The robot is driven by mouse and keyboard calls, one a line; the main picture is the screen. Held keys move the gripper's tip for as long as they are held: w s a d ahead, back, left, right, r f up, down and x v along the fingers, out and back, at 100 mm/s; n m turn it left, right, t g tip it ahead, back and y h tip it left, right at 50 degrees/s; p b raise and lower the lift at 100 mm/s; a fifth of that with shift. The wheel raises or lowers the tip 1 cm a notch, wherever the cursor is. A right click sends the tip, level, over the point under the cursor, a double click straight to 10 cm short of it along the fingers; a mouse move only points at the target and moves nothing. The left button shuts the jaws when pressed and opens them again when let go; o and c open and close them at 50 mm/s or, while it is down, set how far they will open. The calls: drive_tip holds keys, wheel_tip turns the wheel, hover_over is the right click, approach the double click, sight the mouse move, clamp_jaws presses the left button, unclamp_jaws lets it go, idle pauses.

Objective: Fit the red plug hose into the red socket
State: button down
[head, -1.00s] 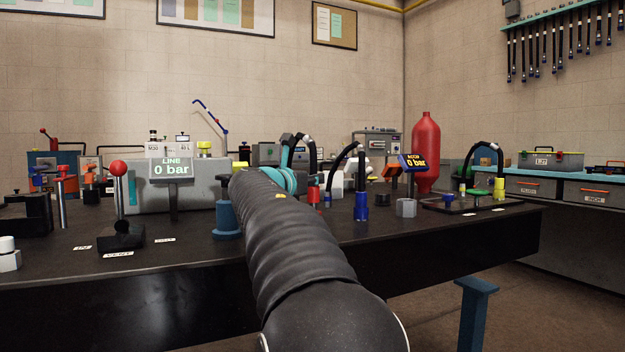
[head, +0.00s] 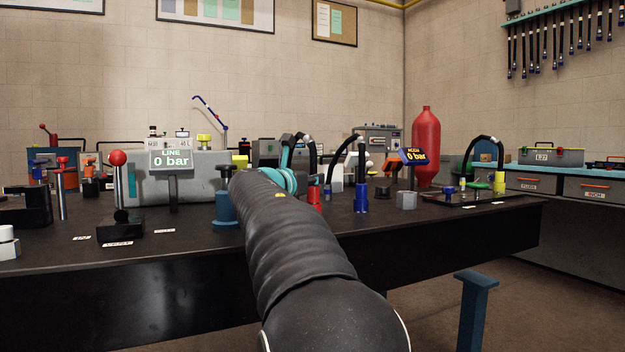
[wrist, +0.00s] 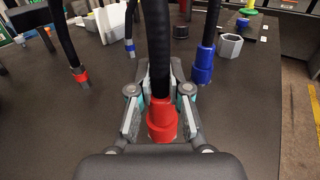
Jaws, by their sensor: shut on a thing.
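The red plug (wrist: 161,118) hangs on its black hose (wrist: 157,40) between the two fingers of my gripper (wrist: 160,112), which is shut on it. The plug looks roughly upright, red end down. In the head view the red plug (head: 314,199) shows just right of my arm, and the fingers are mostly hidden behind that arm. I cannot single out the red socket for certain. A black cylinder (wrist: 181,31) stands ahead of the plug in the wrist view, with some red behind it. Whether the plug's lower end touches anything is hidden.
A blue plug (wrist: 204,65) on a black hose stands right of my gripper, near a grey hex nut (wrist: 230,45). A hose with a red end (wrist: 80,76) is at the left. A red cylinder (head: 425,150) stands behind.

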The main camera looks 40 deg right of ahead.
drive_tip(key=c, duration=1)
unclamp_jaws()
drive_tip(key=shift+c, duration=0.2)
drive_tip(key=v, duration=1.2)
drive_tip(key=shift+s, duration=0.1)
